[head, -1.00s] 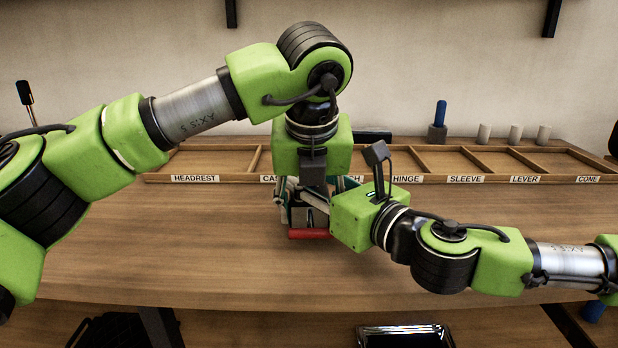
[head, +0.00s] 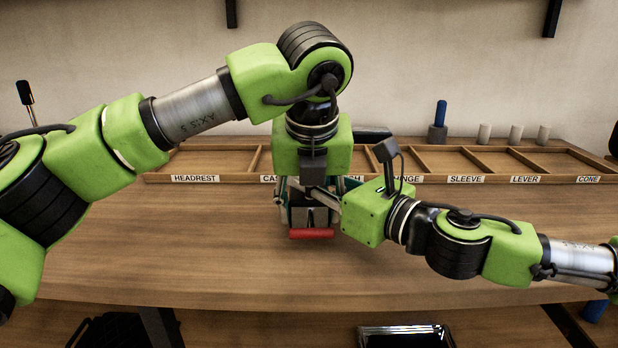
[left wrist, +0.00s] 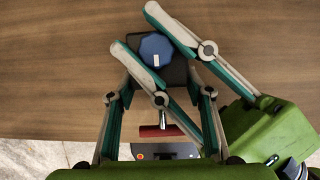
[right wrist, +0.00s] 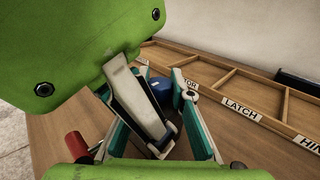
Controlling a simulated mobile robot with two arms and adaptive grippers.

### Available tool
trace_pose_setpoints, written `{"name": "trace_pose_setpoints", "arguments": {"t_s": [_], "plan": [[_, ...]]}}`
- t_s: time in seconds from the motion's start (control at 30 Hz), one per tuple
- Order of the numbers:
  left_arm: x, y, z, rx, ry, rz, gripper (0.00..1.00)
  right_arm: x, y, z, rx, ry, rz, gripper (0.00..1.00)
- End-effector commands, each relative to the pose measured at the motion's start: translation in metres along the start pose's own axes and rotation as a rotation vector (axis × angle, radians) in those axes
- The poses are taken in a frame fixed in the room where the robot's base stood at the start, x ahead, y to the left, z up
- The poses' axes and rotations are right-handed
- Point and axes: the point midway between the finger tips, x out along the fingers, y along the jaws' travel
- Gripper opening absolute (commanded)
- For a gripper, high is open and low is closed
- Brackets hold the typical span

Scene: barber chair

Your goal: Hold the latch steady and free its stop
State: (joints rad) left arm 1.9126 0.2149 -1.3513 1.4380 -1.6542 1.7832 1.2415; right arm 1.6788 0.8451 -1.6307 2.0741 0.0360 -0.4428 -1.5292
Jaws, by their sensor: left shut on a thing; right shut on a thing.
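The latch is a dark block (left wrist: 178,73) with a red bar handle (head: 311,233) at its front, standing on the bench. Its stop appears to be the blue knob (left wrist: 156,48) with a white mark, seen on top in the left wrist view. My left gripper (head: 307,205) comes down from above and is shut on the latch body. My right gripper (left wrist: 140,32) reaches in from the right and is shut on the blue knob, one finger on each side. The knob also shows in the right wrist view (right wrist: 158,87), partly hidden by the left gripper's finger.
A wooden tray (head: 425,161) with labelled compartments runs along the back of the bench. The bench front (head: 200,260) is clear. A dark tray (head: 404,336) lies below.

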Motion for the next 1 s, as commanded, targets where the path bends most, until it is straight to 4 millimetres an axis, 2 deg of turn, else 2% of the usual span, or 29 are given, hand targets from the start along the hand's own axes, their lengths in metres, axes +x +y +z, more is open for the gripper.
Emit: {"name": "trace_pose_setpoints", "arguments": {"t_s": [0.17, 0.2, 0.23, 0.67, 0.77, 1.0], "plan": [[0.0, -0.001, -0.001, 0.002, 0.001, -0.002, 0.12, 0.0, 0.0, 0.0, 0.0, 0.001, 0.0, 0.0], [0.0, -0.001, -0.001, 0.002, 0.001, -0.002, 0.12, 0.0, 0.0, 0.0, 0.0, 0.001, 0.0, 0.31], [0.0, -0.001, -0.001, 0.002, 0.001, -0.002, 0.12, 0.0, 0.0, 0.0, 0.0, 0.001, 0.0, 0.38], [0.0, -0.001, -0.001, 0.002, 0.001, -0.001, 0.12, -0.006, 0.0, 0.0, 0.0, 0.0, -0.001, 0.38], [0.0, 0.0, -0.001, 0.001, 0.001, -0.001, 0.12, -0.018, -0.001, 0.0, 0.0, 0.0, -0.002, 0.38], [0.0, 0.0, -0.001, 0.001, 0.001, -0.001, 0.12, -0.068, -0.001, 0.0, 0.0, 0.0, -0.004, 0.38]]}}
